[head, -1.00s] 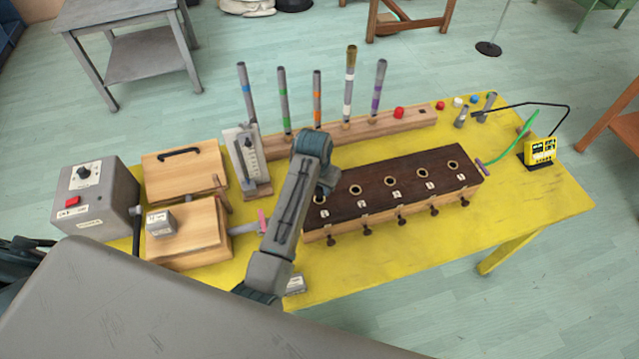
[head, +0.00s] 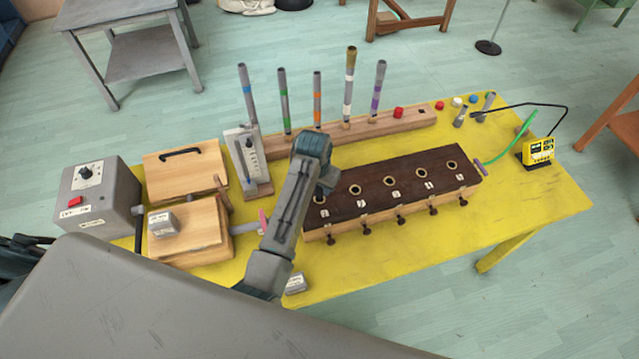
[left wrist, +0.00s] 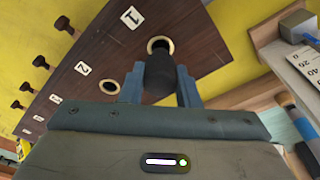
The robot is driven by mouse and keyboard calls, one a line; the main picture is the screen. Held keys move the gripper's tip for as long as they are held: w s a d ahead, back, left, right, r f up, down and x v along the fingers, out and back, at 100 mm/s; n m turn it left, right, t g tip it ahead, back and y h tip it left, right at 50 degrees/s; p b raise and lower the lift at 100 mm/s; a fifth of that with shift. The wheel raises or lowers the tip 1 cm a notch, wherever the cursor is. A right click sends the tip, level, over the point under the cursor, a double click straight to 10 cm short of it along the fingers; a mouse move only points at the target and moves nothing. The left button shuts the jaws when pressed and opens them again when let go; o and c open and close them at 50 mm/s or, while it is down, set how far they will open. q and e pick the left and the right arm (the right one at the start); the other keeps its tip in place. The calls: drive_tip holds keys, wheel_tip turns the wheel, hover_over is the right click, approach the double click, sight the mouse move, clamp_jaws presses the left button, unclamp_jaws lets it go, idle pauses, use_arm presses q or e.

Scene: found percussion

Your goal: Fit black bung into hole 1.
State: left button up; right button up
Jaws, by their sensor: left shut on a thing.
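My left gripper (left wrist: 161,78) is shut on the black bung (left wrist: 159,72), with one finger on each side of it. In the left wrist view the bung lies just below hole 1 (left wrist: 158,43) and overlaps the near part of its pale rim. The hole is dark and open beyond the bung. I cannot tell whether the bung touches the board. Label 1 (left wrist: 131,17) is beside the hole.
Several open holes run rightward along the box, with knobs on its front. Coloured-banded tubes (head: 284,100) stand on a wooden rail behind. A gauge stand (head: 246,160) is close left of my gripper. A yellow meter (head: 539,152) stands at the right.

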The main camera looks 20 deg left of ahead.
sight(320, 192)
use_arm(q)
drive_tip(key=shift+p, duration=0.3)
idle(0.5)
drive_tip(key=shift+f, duration=0.4)
idle(0.6)
drive_tip(key=shift+f+b, duration=0.35)
drive_tip(key=shift+f, duration=1)
drive_tip(key=o, duration=1)
drive_tip(key=shift+r, duration=0.15)
drive_tip(key=r+b, duration=0.1)
drive_tip(key=r, duration=0.2)
drive_tip(key=s+r+b, duration=0.1)
drive_tip(key=r, duration=0.2)
drive_tip(key=r+b, duration=0.1)
drive_tip(key=r, duration=0.2)
drive_tip(key=shift+s+a+r, duration=0.1)
drive_tip(key=shift+s+r, duration=0.15)
drive_tip(key=shift+r, duration=0.45)
